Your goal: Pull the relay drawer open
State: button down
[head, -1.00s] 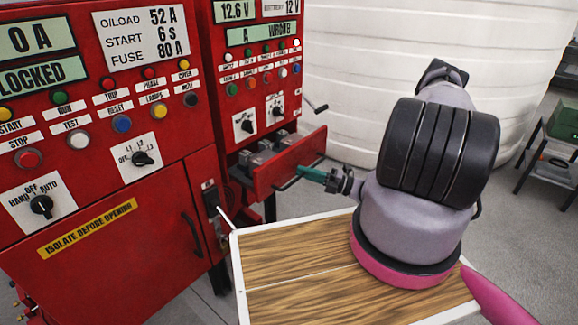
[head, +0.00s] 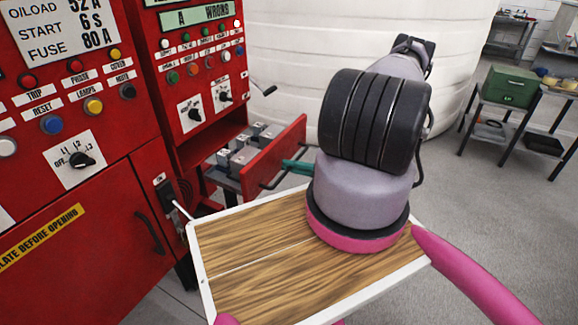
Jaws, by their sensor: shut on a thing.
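The relay drawer (head: 274,158) is a red-fronted drawer that stands well out of the right-hand red cabinet (head: 190,80). Several grey and white relays (head: 240,153) show in its tray. A dark bar handle (head: 268,184) runs along the drawer front. My gripper (head: 290,167) has teal fingers and is shut on this handle.
A wood-topped tray with a white rim (head: 215,313) lies below my arm. The left red cabinet (head: 60,220) carries switches and a door handle. A crank (head: 265,90) juts out beyond the drawer. A white tank (head: 300,60) stands behind; a green box (head: 509,86) sits on a stand at right.

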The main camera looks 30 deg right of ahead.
jog(key=c, duration=1.2)
grip_release()
jog(key=shift+o, duration=0.2)
jog(key=v, duration=1)
jog(key=shift+s+d, duration=0.2)
jog(key=shift+d, duration=0.15)
jog(key=shift+f, duration=0.1)
